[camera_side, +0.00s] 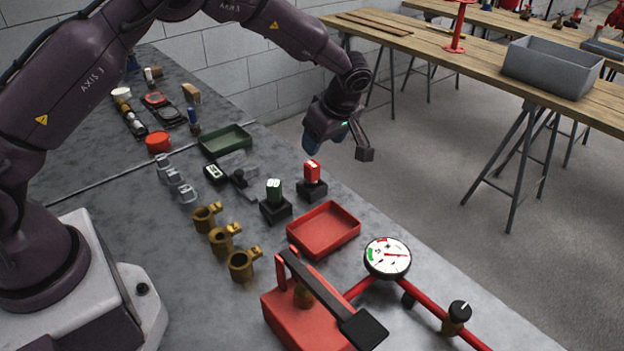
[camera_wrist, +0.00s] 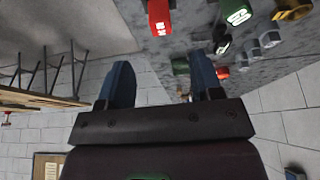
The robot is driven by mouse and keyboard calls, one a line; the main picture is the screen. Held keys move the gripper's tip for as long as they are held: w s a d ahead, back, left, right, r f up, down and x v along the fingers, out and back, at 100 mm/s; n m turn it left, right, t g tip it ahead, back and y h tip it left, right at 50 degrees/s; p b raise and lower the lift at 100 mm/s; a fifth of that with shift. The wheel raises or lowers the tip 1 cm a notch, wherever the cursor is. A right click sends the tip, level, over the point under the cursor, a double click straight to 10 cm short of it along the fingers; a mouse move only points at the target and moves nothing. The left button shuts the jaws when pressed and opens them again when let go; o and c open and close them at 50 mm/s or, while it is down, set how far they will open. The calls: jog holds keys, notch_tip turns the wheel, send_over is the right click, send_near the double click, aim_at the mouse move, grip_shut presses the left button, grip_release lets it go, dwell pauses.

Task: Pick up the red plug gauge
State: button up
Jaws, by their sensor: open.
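The red plug gauge (camera_side: 312,171) stands upright in a dark square holder (camera_side: 313,190) near the far edge of the bench. In the wrist view the red plug gauge (camera_wrist: 158,17) shows at the top, partly cut off by the picture edge. My gripper (camera_side: 311,146) hangs above and close to it in the side view. Its two blue fingers are apart in the wrist view (camera_wrist: 161,72), with nothing between them. The red plug gauge is outside the fingers; contact is not seen.
A green plug gauge (camera_side: 274,190) stands in its own holder beside the red one. A red tray (camera_side: 325,231), a green tray (camera_side: 226,139) and brass fittings (camera_side: 222,240) lie around. A dial gauge (camera_side: 387,257) sits on red pipework. The bench edge drops to open floor.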

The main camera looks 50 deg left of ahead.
aim_at(313, 164)
jog(key=x, duration=1.1)
jog(key=shift+f, duration=0.45)
grip_shut()
jog(key=shift+r, duration=0.15)
